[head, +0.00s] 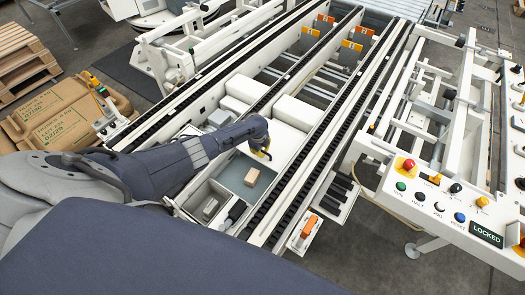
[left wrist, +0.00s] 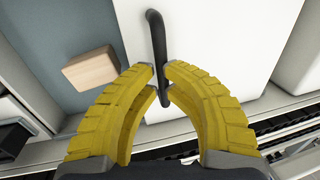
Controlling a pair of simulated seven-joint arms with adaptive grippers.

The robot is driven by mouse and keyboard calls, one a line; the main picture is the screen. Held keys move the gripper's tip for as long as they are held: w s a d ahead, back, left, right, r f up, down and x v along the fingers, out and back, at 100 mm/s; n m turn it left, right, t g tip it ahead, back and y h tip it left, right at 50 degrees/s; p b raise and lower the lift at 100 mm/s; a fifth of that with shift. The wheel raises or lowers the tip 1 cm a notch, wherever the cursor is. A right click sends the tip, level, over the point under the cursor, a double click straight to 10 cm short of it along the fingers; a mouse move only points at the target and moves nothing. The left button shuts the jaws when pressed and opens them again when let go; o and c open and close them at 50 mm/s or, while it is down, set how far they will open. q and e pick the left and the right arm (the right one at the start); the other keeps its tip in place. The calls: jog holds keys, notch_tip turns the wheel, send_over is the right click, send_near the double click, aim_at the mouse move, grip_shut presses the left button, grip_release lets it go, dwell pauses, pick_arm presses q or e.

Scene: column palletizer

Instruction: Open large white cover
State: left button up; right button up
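The large white cover (head: 284,140) lies flat in the bay between the black conveyor rails. It fills the middle of the left wrist view (left wrist: 220,50). A black bar handle (left wrist: 156,45) stands on it near its left edge. My left gripper (left wrist: 159,78) has its yellow fingers on both sides of the handle's near end, apparently closed against it. In the head view the left gripper (head: 262,154) is at the cover's near left edge. Beside the cover, a blue-grey compartment (head: 233,176) is uncovered, with a wooden block (head: 252,176) in it. My right gripper is not in view.
A smaller open bin with a grey block (head: 210,207) lies nearer me. White boxes (head: 248,91) sit behind the cover. Black rails (head: 312,140) run along the bay. A control panel (head: 445,205) with buttons and a "LOCKED" display stands at the right.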

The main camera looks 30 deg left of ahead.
pick_arm(q)
jog(key=o, duration=0.4)
jog(key=shift+f, duration=0.1)
jog(key=shift+o, duration=0.6)
notch_tip(320, 180, up, 12)
jog(key=s, duration=0.2)
jog(key=shift+s+a, duration=0.15)
